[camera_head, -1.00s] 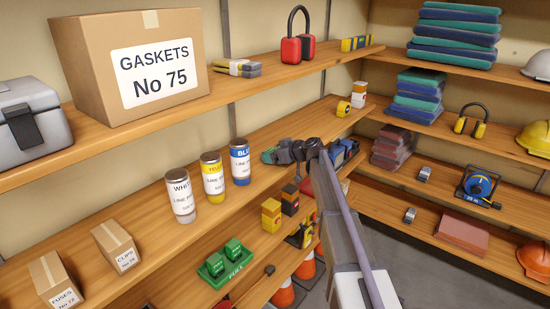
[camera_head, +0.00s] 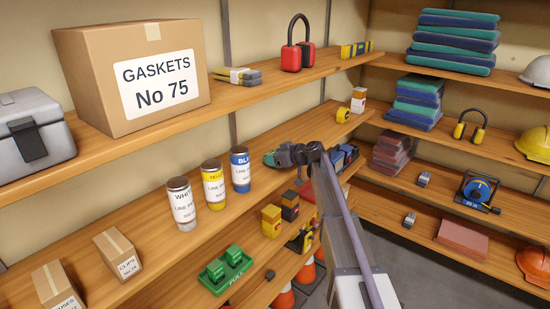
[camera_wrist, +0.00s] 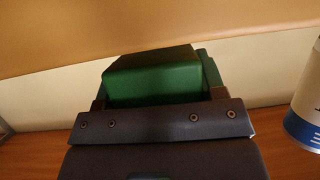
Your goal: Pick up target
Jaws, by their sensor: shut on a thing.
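My gripper (camera_head: 286,154) is over the middle shelf of the left rack, to the right of the blue paint can. It is shut on a green block-shaped thing (camera_head: 270,158). In the wrist view the green thing (camera_wrist: 150,78) stands up beyond the dark jaw edge (camera_wrist: 160,120), with the pale wall behind it. Its lower part is hidden by the jaws. I cannot tell whether it touches the shelf. No label shows on it, and the task does not say which thing is the target.
Left of my gripper stand the blue can (camera_head: 240,170), yellow can (camera_head: 214,185) and white can (camera_head: 181,204). Blue-and-dark items (camera_head: 345,156) lie just right of it. The upper shelf (camera_head: 235,104) runs above. A green tray (camera_head: 226,272) sits on the shelf below.

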